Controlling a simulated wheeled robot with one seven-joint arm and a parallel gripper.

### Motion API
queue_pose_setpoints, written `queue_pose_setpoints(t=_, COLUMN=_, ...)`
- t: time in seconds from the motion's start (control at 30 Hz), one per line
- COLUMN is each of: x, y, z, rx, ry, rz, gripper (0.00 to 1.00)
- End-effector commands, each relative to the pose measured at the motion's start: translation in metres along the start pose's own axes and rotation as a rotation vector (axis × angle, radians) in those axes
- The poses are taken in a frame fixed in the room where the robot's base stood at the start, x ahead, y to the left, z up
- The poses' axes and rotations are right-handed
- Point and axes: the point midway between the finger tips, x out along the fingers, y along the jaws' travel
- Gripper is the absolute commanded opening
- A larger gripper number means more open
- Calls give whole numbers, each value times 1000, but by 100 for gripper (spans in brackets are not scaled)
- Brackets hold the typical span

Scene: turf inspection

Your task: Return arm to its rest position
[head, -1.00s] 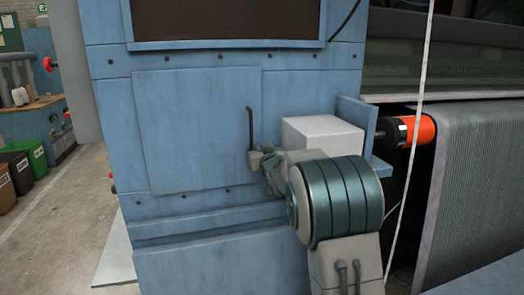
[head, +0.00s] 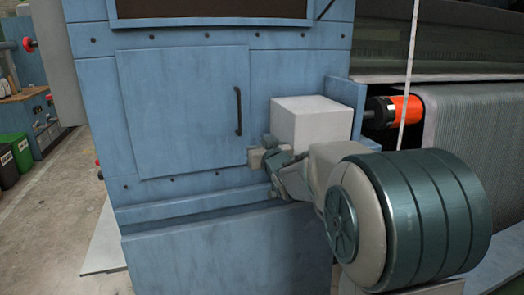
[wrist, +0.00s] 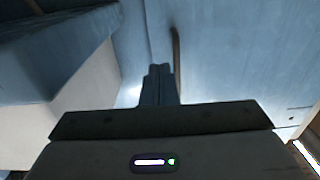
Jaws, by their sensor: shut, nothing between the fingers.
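My gripper (head: 256,158) is in front of the blue machine cabinet, below and right of a dark upright handle (head: 238,111) on a closed flat panel (head: 185,110). In the wrist view my gripper (wrist: 160,70) has its fingers together with nothing between them, and the dark handle (wrist: 176,60) shows just beyond them. Whether the fingertips touch the panel I cannot tell. My arm runs from lower right and hides part of the cabinet's lower right side.
A pale box (head: 312,120) sits on a blue bracket (head: 345,92) close behind my wrist. An orange-ended roller (head: 405,109) and a grey ribbed belt (head: 470,135) are at right. Bins (head: 12,158) stand at far left. The floor (head: 50,215) at left is clear.

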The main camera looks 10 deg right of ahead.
Motion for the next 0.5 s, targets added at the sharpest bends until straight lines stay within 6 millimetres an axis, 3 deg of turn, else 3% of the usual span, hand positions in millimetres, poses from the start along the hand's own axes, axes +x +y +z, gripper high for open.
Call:
queue_pose_setpoints(t=0.37, x=-32, y=3, z=-1, rx=4, ry=-56, rz=29, gripper=0)
queue_pose_setpoints(t=0.5, x=-63, y=9, z=4, rx=13, ry=-214, rz=94, gripper=0)
